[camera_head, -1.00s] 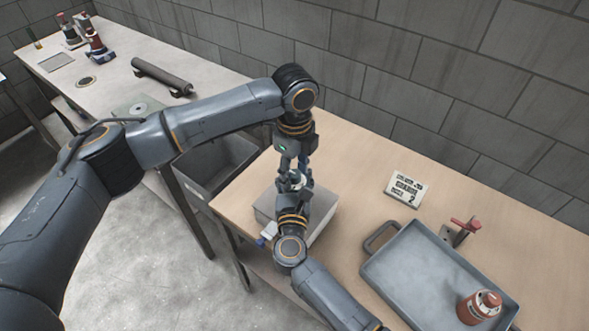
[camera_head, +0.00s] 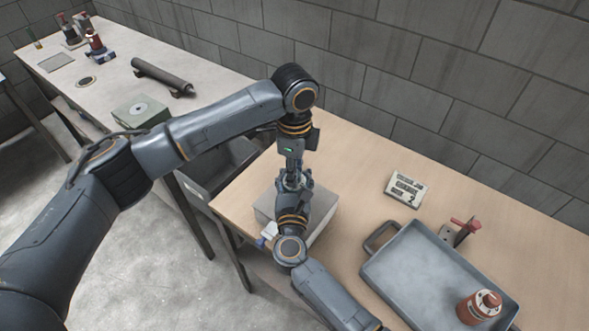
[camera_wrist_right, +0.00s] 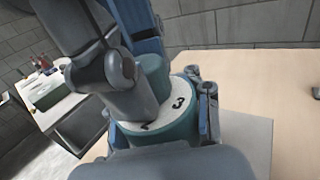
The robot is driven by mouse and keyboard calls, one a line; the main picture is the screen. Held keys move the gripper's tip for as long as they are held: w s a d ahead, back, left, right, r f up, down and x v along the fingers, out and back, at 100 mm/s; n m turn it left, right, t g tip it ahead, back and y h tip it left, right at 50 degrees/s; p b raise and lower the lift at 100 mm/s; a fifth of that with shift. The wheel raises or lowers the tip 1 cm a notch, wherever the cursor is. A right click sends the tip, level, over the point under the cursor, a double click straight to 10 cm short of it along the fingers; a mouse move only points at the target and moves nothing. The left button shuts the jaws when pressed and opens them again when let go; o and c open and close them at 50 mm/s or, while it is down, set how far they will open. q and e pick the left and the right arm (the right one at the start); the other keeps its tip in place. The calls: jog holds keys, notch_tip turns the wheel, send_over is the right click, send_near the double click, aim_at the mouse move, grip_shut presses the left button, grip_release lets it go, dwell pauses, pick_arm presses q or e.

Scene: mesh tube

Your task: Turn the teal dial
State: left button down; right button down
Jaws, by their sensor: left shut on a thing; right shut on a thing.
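The teal dial shows in the right wrist view as a teal knob (camera_wrist_right: 152,72) rising from a white numbered ring over a teal body (camera_wrist_right: 175,136). A 3 is readable on the ring. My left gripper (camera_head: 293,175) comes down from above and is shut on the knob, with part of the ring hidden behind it. My right gripper (camera_wrist_right: 160,118) is shut on the dial's body, with a blue-grey finger visible at its right side. In the head view both grippers meet above the grey box (camera_head: 324,222), and the dial is mostly hidden between them.
A grey tray (camera_head: 415,265) with a red-brown canister (camera_head: 479,307) stands at the right. A sign (camera_head: 406,189) and a red-handled clamp (camera_head: 462,230) are behind it. A second bench at the left holds a dark cylinder (camera_head: 162,77) and a green block (camera_head: 141,111).

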pick_arm(q)
jog(key=n, duration=0.4)
jog(key=shift+n, duration=0.3)
pick_arm(e)
jog(key=shift+d, duration=0.1)
pick_arm(q)
jog(key=n, duration=1)
jog(key=shift+n, duration=0.4)
jog(key=n, duration=0.4)
jog(key=shift+n, duration=0.3)
jog(key=c, duration=1.1)
grip_release()
jog(key=shift+o, duration=0.2)
jog(key=shift+r, duration=0.1)
